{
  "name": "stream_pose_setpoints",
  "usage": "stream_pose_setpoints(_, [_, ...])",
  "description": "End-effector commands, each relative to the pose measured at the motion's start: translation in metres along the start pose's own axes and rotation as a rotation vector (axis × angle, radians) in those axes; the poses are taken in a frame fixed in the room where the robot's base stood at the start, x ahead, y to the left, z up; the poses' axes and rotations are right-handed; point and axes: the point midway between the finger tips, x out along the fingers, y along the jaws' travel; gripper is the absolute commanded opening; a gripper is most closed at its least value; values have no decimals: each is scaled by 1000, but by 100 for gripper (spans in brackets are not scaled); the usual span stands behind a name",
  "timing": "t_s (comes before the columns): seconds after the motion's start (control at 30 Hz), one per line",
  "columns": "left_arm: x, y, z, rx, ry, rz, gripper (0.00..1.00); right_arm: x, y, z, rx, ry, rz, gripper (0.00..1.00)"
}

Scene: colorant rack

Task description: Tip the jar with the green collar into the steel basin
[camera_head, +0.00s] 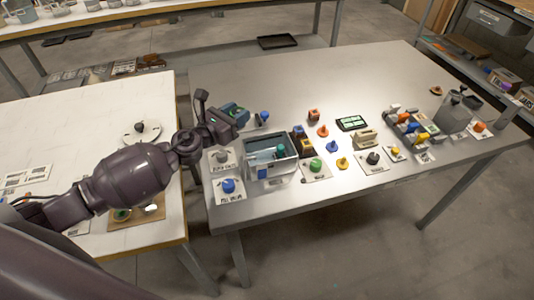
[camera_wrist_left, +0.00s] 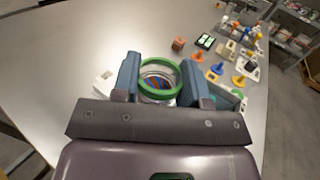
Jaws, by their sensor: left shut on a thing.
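The jar with the green collar (camera_wrist_left: 160,80) sits between the two blue fingers of my left gripper (camera_wrist_left: 160,84), which is shut on it. Its round mouth faces the wrist camera, and red and blue contents show inside. In the head view my left gripper (camera_head: 234,114) is over the left part of the grey table, behind the basin; the jar is hard to make out there. The steel basin (camera_head: 270,171) is an open grey box with something teal inside. It also shows partly in the wrist view (camera_wrist_left: 238,93), right of the gripper. My right gripper is out of view.
Blue (camera_head: 228,186) and green (camera_head: 316,164) knobbed pieces stand on cards beside the basin. Orange and yellow pieces, a green-panelled tray (camera_head: 351,123) and a grey jug (camera_head: 450,115) are farther right. A white table (camera_head: 60,125) adjoins at left. The grey table's back is clear.

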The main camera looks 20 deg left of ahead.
Motion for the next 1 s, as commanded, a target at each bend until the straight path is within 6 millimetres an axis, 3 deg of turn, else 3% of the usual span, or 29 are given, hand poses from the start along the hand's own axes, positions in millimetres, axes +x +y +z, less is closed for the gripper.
stream_pose_setpoints(0.1, [4, 8, -15, -7, 1, -20, 17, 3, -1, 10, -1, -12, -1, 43])
stream_pose_setpoints(0.4, [8, 17, -25, -1, -2, -50, 17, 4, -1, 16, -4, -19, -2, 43])
stream_pose_setpoints(1.0, [8, 11, -14, 63, -5, -52, 17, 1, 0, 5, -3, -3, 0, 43])
